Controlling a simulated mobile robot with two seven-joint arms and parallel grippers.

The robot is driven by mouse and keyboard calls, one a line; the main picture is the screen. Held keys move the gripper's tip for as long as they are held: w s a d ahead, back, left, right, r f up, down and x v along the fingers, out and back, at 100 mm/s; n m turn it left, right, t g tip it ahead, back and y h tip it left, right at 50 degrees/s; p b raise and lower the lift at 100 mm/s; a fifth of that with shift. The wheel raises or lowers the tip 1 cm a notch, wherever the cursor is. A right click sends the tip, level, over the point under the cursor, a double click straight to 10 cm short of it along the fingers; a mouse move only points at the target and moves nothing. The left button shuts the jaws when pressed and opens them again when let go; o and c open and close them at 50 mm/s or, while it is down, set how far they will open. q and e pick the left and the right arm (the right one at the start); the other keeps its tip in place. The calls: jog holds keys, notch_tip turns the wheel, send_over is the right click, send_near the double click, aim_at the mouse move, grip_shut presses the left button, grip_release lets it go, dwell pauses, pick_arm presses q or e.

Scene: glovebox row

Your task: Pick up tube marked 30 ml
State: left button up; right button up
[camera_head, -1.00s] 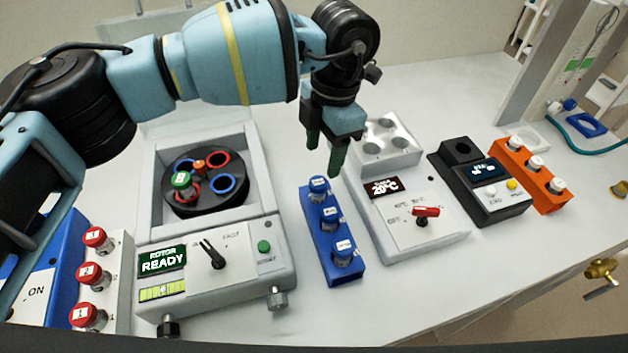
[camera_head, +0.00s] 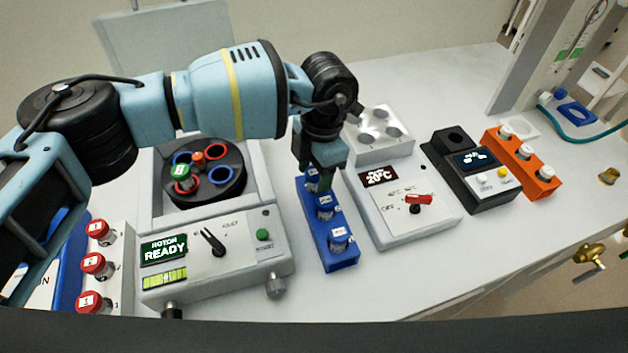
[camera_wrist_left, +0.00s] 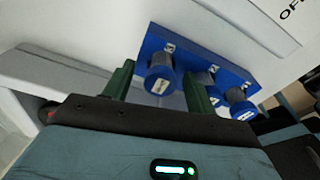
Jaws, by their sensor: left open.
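A blue rack (camera_head: 341,259) holds three blue-capped tubes in a row. It also shows in the left wrist view (camera_wrist_left: 200,65). The markings on the caps are too small to read, so I cannot tell which tube is marked 30 ml. My left gripper (camera_head: 318,180) points down at the far end of the rack, with its green fingers open. The far tube (camera_head: 312,184) is partly hidden by the fingers. In the left wrist view this tube (camera_wrist_left: 160,78) stands between the two spread fingers. The middle tube (camera_head: 325,206) and near tube (camera_head: 339,240) stand beyond them. My right gripper is not in view.
A centrifuge (camera_head: 215,275) reading "ROTOR READY" stands left of the rack, with a green-capped tube (camera_head: 184,178) in its rotor. A heater block (camera_head: 405,225) reading 20°C stands close on the right. Further right are a black device (camera_head: 480,190) and an orange rack (camera_head: 545,188).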

pick_arm(q)
jog(key=c, duration=1.1)
notch_tip(320, 180, up, 10)
jog(key=shift+r, duration=0.1)
